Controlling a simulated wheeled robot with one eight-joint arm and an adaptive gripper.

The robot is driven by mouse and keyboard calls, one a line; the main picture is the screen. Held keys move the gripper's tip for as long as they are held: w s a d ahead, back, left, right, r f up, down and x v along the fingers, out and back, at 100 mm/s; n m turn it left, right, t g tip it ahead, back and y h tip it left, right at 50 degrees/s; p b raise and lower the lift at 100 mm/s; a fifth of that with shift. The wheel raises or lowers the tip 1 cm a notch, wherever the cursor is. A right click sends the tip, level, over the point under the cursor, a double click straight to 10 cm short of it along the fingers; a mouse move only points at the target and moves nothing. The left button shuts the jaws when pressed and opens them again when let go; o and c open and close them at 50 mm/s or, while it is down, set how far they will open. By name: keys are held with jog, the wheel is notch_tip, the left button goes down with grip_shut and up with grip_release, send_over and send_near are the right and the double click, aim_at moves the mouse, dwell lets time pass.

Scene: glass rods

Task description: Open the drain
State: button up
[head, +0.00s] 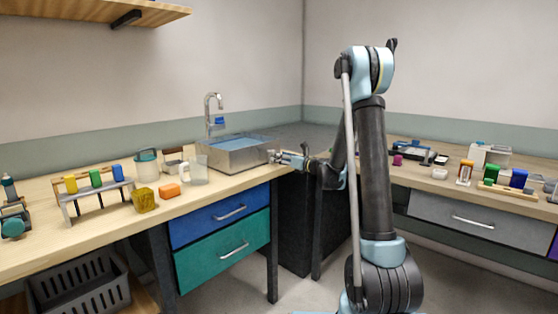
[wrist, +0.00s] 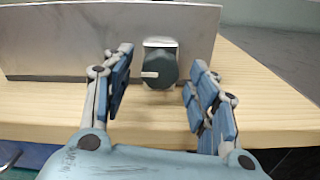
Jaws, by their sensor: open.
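The metal sink (head: 235,155) stands on the wooden counter and holds blue water. Its metal side wall also shows in the wrist view (wrist: 60,45). On that wall is a dark round knob (wrist: 161,70) with a pale pointer mark that points left, set on a light metal plate. My gripper (wrist: 160,92) is open, with one blue-padded finger on each side of the knob and a gap on both sides. In the head view my gripper (head: 276,156) is at the right side of the sink. The knob cannot be made out there.
A faucet (head: 212,112) rises behind the sink. A second counter with several small items is at right.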

jog(key=shift+x, duration=0.95)
jog(key=c, duration=1.1)
jog(key=shift+o, duration=0.2)
